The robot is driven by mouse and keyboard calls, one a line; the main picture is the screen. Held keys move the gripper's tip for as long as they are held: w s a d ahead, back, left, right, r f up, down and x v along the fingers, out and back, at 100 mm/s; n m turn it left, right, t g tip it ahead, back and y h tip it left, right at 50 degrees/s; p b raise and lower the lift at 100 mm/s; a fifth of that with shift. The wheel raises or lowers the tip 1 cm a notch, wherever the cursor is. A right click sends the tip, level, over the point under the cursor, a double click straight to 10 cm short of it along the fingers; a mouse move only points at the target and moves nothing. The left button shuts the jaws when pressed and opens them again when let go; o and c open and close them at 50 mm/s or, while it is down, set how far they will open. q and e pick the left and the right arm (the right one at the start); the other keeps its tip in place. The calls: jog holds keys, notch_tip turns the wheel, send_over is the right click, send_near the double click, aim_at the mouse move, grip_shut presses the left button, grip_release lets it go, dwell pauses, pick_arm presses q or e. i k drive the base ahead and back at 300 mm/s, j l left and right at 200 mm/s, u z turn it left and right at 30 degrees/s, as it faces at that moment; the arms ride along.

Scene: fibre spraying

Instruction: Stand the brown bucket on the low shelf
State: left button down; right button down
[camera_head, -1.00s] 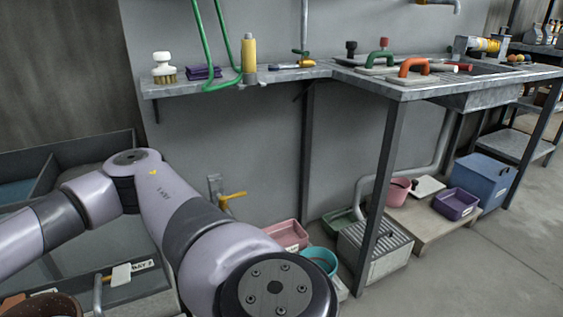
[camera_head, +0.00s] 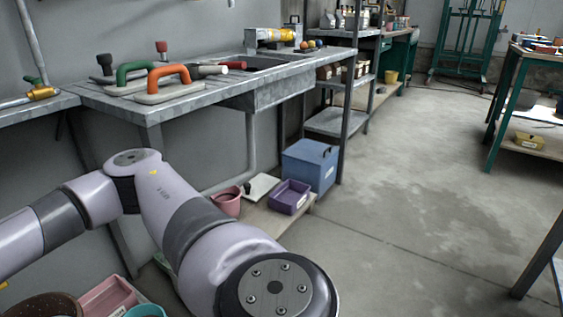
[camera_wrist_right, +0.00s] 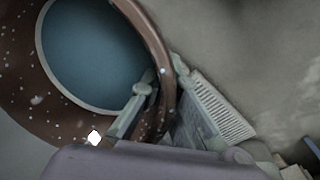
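The brown bucket (camera_wrist_right: 20,98) is speckled with white and has a blue-grey inside; it fills the left of the right wrist view. Its brown rim also shows at the bottom left of the head view (camera_head: 42,308). My right gripper (camera_wrist_right: 163,78) is shut on the bucket's wall, one finger inside and one outside. A low wooden shelf (camera_head: 262,222) stands under the sink table in the head view. My left arm reaches across the head view; its gripper is out of sight. The bucket's base is hidden.
On the low shelf are a pink bucket (camera_head: 228,201), a white tray (camera_head: 262,187), a purple tray (camera_head: 289,197) and a blue box (camera_head: 310,167). The sink table (camera_head: 150,108) overhangs it. A pink tray (camera_head: 108,298) and turquoise bowl (camera_head: 146,311) are low left. Open floor lies right.

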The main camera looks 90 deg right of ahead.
aim_at(262, 226)
jog(key=k+l+z, duration=0.1)
jog(key=l, duration=0.3)
jog(key=k+l+z, duration=0.1)
jog(key=l, duration=0.35)
jog(key=k+l+z, duration=0.1)
jog(key=k+l, duration=0.15)
jog(key=l, duration=0.15)
jog(key=k+l+z, duration=0.1)
jog(key=l, duration=0.35)
jog(key=k+l, duration=0.1)
jog(key=l, duration=0.35)
jog(key=k+l, duration=0.1)
jog(key=l, duration=0.35)
jog(key=k+l, duration=0.1)
jog(key=l, duration=0.3)
jog(key=k+l, duration=0.1)
jog(key=l, duration=1.1)
jog(key=i, duration=0.3)
